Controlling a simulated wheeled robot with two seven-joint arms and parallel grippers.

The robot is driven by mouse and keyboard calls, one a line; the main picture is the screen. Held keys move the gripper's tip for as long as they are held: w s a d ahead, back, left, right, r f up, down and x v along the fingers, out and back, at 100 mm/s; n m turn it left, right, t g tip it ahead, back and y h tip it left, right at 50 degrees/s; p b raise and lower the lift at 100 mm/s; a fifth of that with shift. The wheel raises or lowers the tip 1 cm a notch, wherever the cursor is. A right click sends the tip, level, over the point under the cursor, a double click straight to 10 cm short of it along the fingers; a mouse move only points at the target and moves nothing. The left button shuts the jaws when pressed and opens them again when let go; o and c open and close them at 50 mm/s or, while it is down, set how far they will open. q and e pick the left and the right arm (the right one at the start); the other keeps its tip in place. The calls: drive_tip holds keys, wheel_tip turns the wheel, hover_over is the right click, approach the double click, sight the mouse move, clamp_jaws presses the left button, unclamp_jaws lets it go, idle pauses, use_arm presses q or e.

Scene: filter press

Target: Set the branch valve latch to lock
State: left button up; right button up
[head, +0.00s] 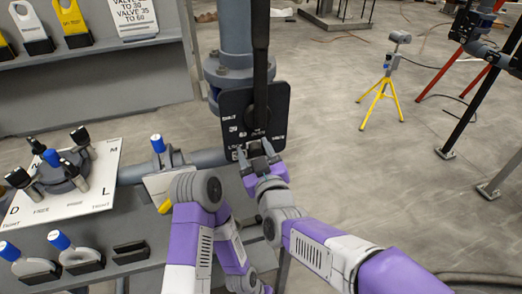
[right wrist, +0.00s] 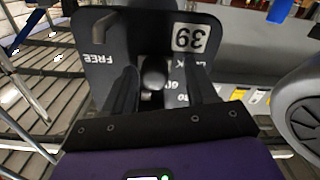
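The branch valve's black plate (head: 232,104) sits on the grey vertical pipe, with a long black lever (head: 261,50) rising across it. In the right wrist view the plate (right wrist: 130,28) shows a "39" label, "FREE" at the left and a partly hidden word like "LOCK" at the right. A small round black knob (right wrist: 153,76), seemingly the latch, stands between my right fingers. My right gripper (head: 256,151) is at the plate's lower edge; in the wrist view its fingers (right wrist: 163,88) are apart, with a gap beside the knob. Which mark the latch points to is unclear. My left gripper cannot be made out.
At the left, a white board (head: 98,195) carries a round fitting with several black and blue handles. A shelf with yellow tags (head: 74,22) is behind it. A yellow tripod (head: 382,95) stands on open floor at the right.

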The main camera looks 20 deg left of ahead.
drive_tip(key=shift+s, duration=0.1)
idle(0.3)
drive_tip(key=p+v, duration=0.1)
drive_tip(key=v, duration=0.6)
drive_tip(key=shift+s, duration=0.2)
drive_tip(key=shift+d, duration=0.15)
drive_tip(key=w+d+f+m+g+h, duration=0.2)
drive_tip(key=d+f, duration=0.3)
drive_tip(key=f, duration=0.4)
drive_tip(key=w+d+f+m+g+h+p, duration=0.15)
drive_tip(key=d+f, duration=0.25)
drive_tip(key=f, duration=0.5)
drive_tip(key=w+d+f+m+g+h, duration=0.25)
drive_tip(key=d+f, duration=0.25)
drive_tip(key=f, duration=0.4)
drive_tip(key=s+d+f+m+g, duration=0.3)
drive_tip(key=s+d+f, duration=0.2)
drive_tip(key=s+f, duration=0.4)
drive_tip(key=s+d+f+m+g+h+p, duration=0.1)
drive_tip(key=s+d+f+m+g, duration=0.3)
drive_tip(key=s+f, duration=0.5)
drive_tip(key=shift+d+f, duration=0.55)
drive_tip(key=shift+d, duration=0.4)
